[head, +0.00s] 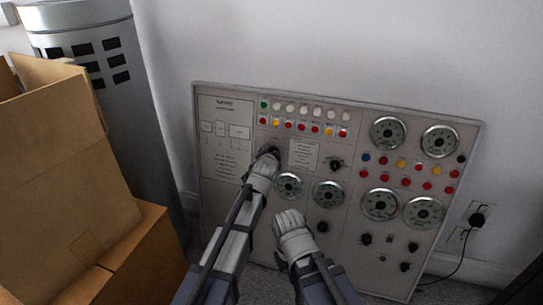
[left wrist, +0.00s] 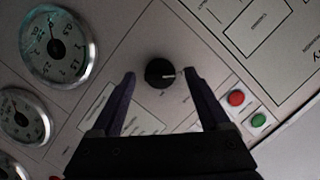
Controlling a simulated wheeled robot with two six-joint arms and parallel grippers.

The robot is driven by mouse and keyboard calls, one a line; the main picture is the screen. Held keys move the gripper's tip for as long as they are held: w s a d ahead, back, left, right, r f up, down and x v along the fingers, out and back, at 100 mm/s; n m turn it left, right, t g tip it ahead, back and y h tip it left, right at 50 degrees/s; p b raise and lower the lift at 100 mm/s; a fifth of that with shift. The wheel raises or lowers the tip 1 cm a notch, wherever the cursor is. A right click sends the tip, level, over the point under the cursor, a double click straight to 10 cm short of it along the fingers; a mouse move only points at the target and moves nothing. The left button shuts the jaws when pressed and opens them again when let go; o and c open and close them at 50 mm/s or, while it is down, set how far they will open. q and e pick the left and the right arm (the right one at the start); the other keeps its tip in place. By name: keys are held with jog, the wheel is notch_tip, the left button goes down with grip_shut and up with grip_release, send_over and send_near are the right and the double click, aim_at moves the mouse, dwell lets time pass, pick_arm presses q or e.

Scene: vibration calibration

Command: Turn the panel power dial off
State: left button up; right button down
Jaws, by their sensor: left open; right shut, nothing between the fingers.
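The grey control panel (head: 228,170) leans against the wall. In the left wrist view a round black dial (left wrist: 160,73) with a white pointer mark sits on the panel, its mark pointing right in that picture. My left gripper (head: 268,152) reaches to the panel's left part, below the lamp rows, and largely hides the dial in the head view. The left wrist view shows its fingers open, one on each side of the dial, with gaps visible. My right gripper (head: 289,215) is shut and empty, in front of the panel's lower middle, below the small gauges.
Other round gauges (head: 388,133), dark knobs (head: 336,164) and rows of coloured buttons (head: 301,127) cover the panel. Cardboard boxes (head: 65,150) and a grey cylinder (head: 140,110) stand at left. A plug and cord (head: 477,219) are on the wall at right.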

pick_arm(q)
jog(key=p+v, duration=0.3)
jog(key=v, duration=0.4)
jog(key=shift+s, duration=0.4)
jog(key=shift+r, duration=0.1)
